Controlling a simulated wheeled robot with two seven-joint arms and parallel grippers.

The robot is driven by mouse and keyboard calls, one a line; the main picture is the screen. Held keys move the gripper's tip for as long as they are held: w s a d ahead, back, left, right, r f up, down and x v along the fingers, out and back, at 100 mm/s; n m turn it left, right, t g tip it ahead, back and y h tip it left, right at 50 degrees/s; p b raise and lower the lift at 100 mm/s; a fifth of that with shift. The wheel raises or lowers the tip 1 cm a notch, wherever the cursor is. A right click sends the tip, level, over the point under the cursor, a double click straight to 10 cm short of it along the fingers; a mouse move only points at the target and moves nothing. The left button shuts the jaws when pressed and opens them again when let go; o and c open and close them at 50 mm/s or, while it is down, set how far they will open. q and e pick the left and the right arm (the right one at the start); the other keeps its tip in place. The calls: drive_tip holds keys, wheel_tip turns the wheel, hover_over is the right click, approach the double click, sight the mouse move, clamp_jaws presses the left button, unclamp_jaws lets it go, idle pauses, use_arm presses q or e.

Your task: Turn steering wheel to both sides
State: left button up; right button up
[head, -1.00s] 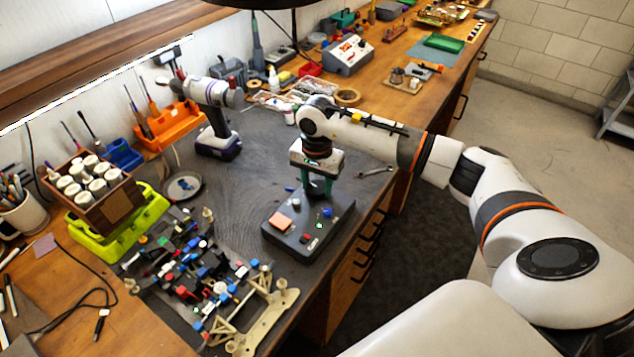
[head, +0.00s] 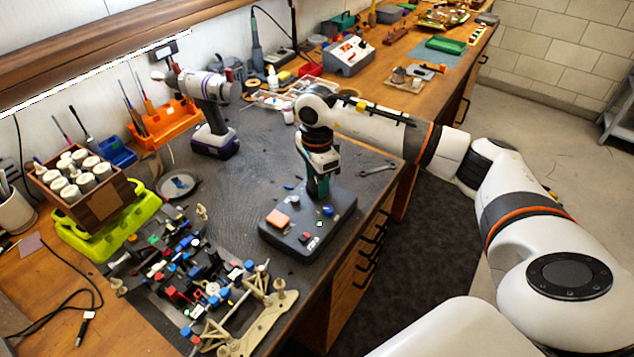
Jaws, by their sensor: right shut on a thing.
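The dark grey control box (head: 290,238) lies on the bench mat near the front edge, with an orange square, a blue knob and small red and white parts on top. My right gripper (head: 319,190) points down at the back of this box, its fingers low against it. It is shut on the steering wheel, which is mostly hidden by the gripper. The racecar (head: 215,290) is an open chassis with many coloured parts and beige arms, to the left of the box. My left gripper is not in view.
A cordless drill (head: 212,115) stands behind the box. A yellow-green tray (head: 90,245) and a wooden box (head: 110,205) of white cylinders are at left. A wrench (head: 378,168) lies right of my gripper. The mat between drill and box is clear.

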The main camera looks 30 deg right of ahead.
sight(317, 183)
drive_tip(key=shift+m, duration=0.4)
drive_tip(key=o, duration=1)
drive_tip(key=shift+r+b, duration=1.45)
drive_tip(key=shift+r, duration=4.6)
